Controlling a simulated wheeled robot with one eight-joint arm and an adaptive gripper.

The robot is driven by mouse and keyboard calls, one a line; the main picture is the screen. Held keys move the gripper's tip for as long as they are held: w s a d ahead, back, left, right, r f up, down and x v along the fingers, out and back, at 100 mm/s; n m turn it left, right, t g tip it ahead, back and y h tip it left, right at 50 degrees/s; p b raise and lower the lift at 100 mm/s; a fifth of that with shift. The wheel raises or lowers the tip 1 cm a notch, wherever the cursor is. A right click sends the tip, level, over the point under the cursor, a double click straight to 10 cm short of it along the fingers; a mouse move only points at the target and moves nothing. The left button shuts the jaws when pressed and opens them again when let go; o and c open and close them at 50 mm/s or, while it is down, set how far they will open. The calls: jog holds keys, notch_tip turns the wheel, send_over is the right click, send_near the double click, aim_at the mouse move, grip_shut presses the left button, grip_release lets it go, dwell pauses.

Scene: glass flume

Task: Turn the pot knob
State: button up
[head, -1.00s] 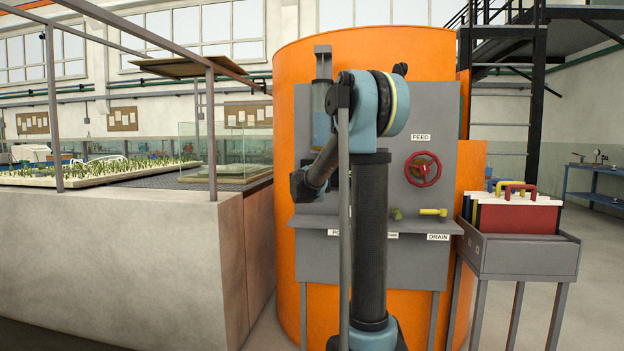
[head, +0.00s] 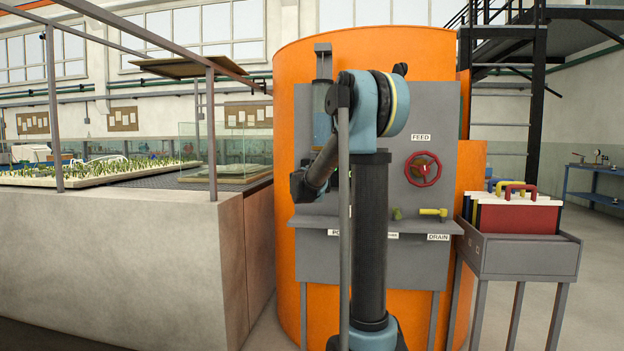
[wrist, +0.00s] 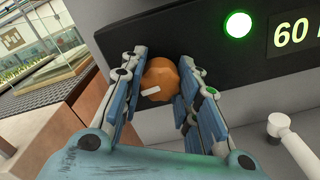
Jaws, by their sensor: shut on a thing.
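The pot knob (wrist: 160,76) is orange and lobed, with a white mark on its lower left face, in the wrist view. It sits on the dark panel (wrist: 195,35). My gripper (wrist: 164,84) is shut on the knob, with one blue-grey finger on each side of it. In the head view my arm hides the knob, and the gripper's fingers cannot be made out there.
A lit green lamp (wrist: 238,24) and a display reading 60 (wrist: 293,33) are on the panel. A white handle (wrist: 279,125) stands at right. The head view shows a red FEED wheel (head: 423,169), a yellow DRAIN handle (head: 433,212) and a concrete flume wall (head: 120,260).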

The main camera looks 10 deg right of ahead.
jog(key=shift+s+a+f, duration=0.1)
jog(key=shift+s+f, duration=0.05)
jog(key=shift+f, duration=0.05)
jog(key=o, duration=1)
jog(key=shift+o, duration=0.3)
jog(key=shift+s+a+f, duration=0.15)
jog(key=shift+s, duration=0.3)
jog(key=shift+o, duration=0.2)
jog(key=v, duration=1)
jog(key=shift+s+r, duration=0.3)
jog(key=shift+s, duration=0.05)
jog(key=shift+a, duration=0.1)
